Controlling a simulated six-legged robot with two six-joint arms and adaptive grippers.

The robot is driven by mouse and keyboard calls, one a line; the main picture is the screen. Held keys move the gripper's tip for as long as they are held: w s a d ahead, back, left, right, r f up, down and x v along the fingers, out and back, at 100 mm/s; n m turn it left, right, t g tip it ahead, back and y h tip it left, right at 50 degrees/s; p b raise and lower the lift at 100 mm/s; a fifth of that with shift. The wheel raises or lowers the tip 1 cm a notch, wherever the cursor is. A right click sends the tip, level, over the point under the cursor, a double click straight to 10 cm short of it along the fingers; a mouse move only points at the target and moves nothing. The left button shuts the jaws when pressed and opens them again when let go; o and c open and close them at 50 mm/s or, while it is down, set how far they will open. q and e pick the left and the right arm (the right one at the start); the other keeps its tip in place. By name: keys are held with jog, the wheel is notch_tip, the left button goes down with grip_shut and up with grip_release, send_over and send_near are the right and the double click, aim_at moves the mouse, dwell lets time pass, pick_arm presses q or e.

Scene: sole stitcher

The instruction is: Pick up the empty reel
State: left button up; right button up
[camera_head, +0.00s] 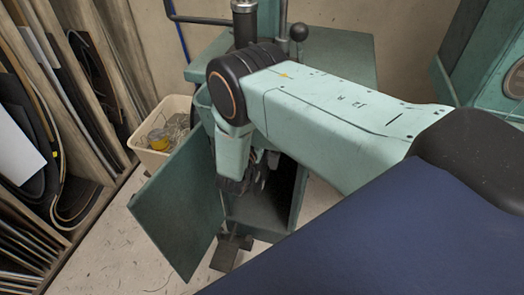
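I cannot make out an empty reel in the head view; the inside of the cabinet is dark and partly covered by my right arm. My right arm comes in from the right and bends down at a black joint. My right gripper (238,186) is a dark shape below the arm's end, in front of the cabinet opening. Its fingers are small and dark, so I cannot tell whether they are open or hold anything. My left gripper is not in view.
The green machine cabinet (262,212) has its door (180,212) swung open to the left. A cream bin (150,158) holding wire-like scraps and a yellow item (158,141) stands behind the door. A wooden rack (85,190) with dark sheets lines the left. Floor (105,262) is clear at lower left.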

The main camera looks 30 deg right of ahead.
jog(key=c, duration=0.7)
grip_shut()
jog(key=shift+r, duration=0.15)
